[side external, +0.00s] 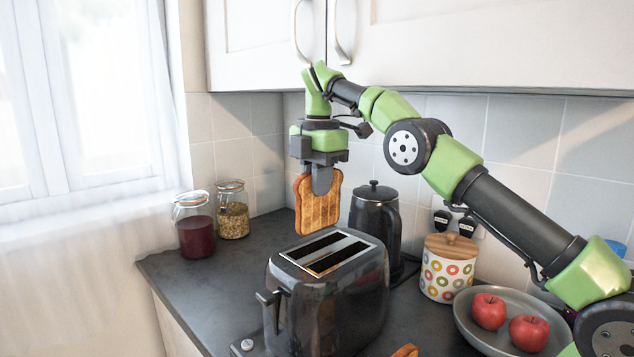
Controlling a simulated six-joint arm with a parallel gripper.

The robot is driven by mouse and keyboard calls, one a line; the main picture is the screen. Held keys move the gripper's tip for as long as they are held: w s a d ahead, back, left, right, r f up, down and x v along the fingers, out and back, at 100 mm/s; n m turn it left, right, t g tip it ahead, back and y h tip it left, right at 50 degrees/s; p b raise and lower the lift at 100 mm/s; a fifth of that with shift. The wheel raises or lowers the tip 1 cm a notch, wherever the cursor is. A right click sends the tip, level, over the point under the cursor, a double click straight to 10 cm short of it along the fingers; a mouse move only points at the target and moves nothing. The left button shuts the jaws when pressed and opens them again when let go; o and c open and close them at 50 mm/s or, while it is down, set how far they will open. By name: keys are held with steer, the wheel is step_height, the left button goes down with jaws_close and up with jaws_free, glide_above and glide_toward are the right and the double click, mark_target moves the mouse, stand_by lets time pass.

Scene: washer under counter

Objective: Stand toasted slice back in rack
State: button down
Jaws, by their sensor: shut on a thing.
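My gripper (321,182) points down and is shut on the toasted slice (317,208) near its top edge. The slice is golden brown with darker grill lines and hangs upright in the air. It is above the back part of the dark toaster (345,295), apart from it as far as I can tell. The toaster's top has two long slots in a light metal plate, and its lever is at the left end. I cannot make out a toast rack. A brown piece (405,351), perhaps toast, is cut off at the bottom edge.
A black kettle (374,222) stands behind the toaster, with a dotted canister (447,275) to its right. A grey bowl (475,325) holds apples. Two glass jars (195,230) stand by the window. Cabinets (440,45) hang close above my arm. Counter left of the toaster is clear.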

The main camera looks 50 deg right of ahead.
steer(key=s+a+f+m, duration=0.1)
steer(key=s+a+m, duration=0.15)
steer(key=a, duration=0.75)
steer(key=s+a+m, duration=0.2)
steer(key=s+a, duration=0.1)
steer(key=a, duration=0.7)
steer(key=s+d+f+n, duration=0.4)
steer(key=s+d+f, duration=0.7)
steer(key=d+f, duration=0.15)
step_height(320, 180, down, 6)
stand_by(0.9)
steer(key=shift+w+d+f, duration=0.1)
